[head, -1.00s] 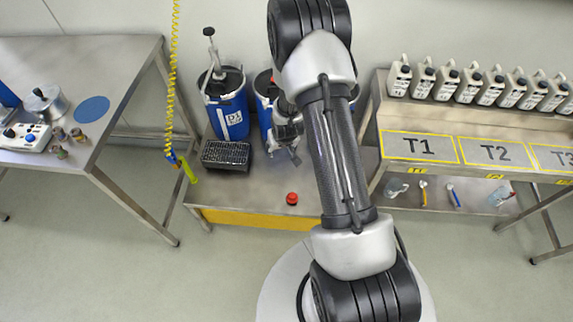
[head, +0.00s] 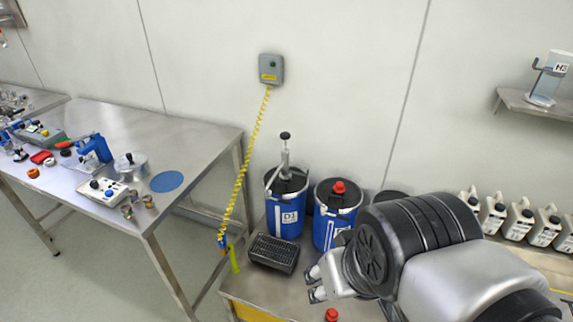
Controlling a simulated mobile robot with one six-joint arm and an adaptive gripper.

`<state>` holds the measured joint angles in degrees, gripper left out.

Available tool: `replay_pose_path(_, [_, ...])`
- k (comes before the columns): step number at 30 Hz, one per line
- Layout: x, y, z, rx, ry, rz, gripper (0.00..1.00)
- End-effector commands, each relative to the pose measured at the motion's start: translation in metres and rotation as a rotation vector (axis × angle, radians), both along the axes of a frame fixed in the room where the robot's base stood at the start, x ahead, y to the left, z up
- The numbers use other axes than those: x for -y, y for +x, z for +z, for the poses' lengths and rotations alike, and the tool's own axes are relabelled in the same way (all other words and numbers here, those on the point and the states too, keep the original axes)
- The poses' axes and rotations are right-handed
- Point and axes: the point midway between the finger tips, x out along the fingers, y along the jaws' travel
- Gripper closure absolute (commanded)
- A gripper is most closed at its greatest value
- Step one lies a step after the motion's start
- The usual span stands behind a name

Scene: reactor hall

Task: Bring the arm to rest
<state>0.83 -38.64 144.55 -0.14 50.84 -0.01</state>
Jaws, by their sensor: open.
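My gripper (head: 317,284) shows in the head view at the lower middle, with its fingers apart and nothing visible between them. It points left from my arm, over the metal bench (head: 250,288) and to the right of a black drip grate (head: 274,253). My arm fills the lower right of the view and hides the right part of the bench.
Blue drums (head: 288,212) and (head: 335,220) stand behind my gripper. A red cap (head: 331,315) is just below it. A yellow coiled cable (head: 242,170) hangs from a grey wall box (head: 271,69). A steel table (head: 190,130) stands left; canisters (head: 518,218) stand right.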

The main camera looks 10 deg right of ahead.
Motion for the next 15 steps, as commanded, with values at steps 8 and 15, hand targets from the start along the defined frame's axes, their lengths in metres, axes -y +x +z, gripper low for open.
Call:
replay_pose_path(8, [-0.003,-0.021,0.001,0.001,0.001,0.012,0.53])
replay_pose_path(15, [-0.003,-0.021,0.002,0.001,0.001,0.011,0.53])
